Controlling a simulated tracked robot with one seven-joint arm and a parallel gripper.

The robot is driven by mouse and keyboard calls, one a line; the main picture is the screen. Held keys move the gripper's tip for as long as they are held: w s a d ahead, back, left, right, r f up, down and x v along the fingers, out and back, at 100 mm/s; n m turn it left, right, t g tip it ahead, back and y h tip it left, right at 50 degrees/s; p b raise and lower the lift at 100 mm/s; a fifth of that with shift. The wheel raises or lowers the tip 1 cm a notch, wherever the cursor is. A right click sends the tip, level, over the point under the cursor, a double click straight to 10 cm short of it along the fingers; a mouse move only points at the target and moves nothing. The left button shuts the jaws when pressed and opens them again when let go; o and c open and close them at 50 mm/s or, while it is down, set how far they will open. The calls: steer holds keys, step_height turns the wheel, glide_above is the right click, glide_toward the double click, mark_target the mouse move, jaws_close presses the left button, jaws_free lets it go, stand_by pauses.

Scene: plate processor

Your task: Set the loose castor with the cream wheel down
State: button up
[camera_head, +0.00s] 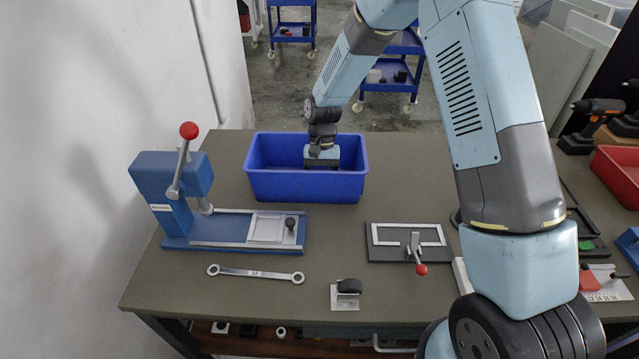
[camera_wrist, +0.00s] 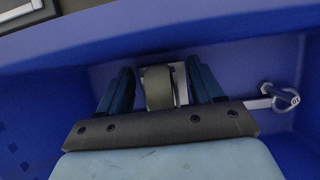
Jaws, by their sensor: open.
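My gripper (camera_head: 321,160) reaches down into the blue bin (camera_head: 304,186) on the workbench. In the wrist view my gripper (camera_wrist: 160,78) is open, with one finger on each side of the castor with the cream wheel (camera_wrist: 158,89). The wheel looks dull beige in the bin's shade, and a pale metal plate shows beside it. The castor is inside the bin, low near the bin wall. I cannot tell whether the fingers touch it. In the head view the bin's front wall and my gripper hide the castor.
Another castor (camera_head: 349,287) with a dark wheel lies at the table's front. A blue lever press (camera_head: 172,190) stands left, a spanner (camera_head: 255,274) before it. A black clamp plate (camera_head: 383,250) lies right. A metal part with a ring (camera_wrist: 280,97) is in the bin.

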steer(key=v, duration=1.2)
steer(key=shift+r, duration=0.2)
steer(key=s+d+r+t, duration=0.2)
steer(key=s+d+r, duration=0.2)
steer(key=d+r, duration=0.5)
steer(key=s+d+r+t, duration=0.3)
steer(key=s+d+r, duration=0.1)
steer(key=d+r, duration=0.5)
steer(key=s+d+r+t, duration=0.2)
steer(key=s+d, duration=0.3)
steer(key=s, duration=0.4)
steer(key=s+d+r+t, duration=0.3)
steer(key=s+d+r, duration=0.2)
steer(key=s, duration=0.5)
steer(key=shift+d+m, duration=0.3)
steer(key=shift+d, duration=0.35)
steer(key=shift+s, duration=0.1)
